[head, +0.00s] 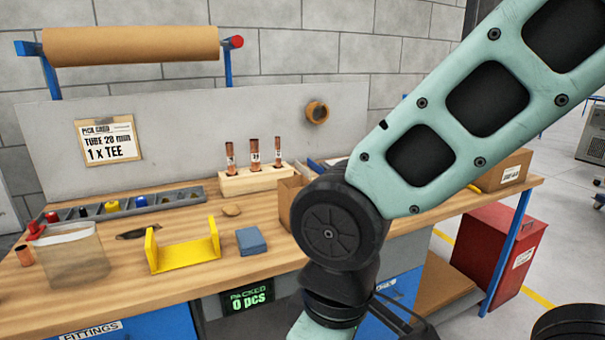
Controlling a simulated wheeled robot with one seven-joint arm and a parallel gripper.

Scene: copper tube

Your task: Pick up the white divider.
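I cannot clearly make out a white divider in the head view. A pale, thin edge shows beside the dark blue item (318,165) behind my arm, but it is too small and too covered to tell what it is. My teal and black arm crosses the right half of the view and hides part of the bench top. My gripper is not in view, so its state and its distance from anything on the bench do not show.
The wooden bench (270,226) holds a clear bag (75,255), yellow cradle (185,255), blue block (251,241), grey fittings tray (172,200), and wooden block with copper tubes (255,182). Cardboard boxes (505,172) stand at right. A red cabinet (500,260) stands beside the bench.

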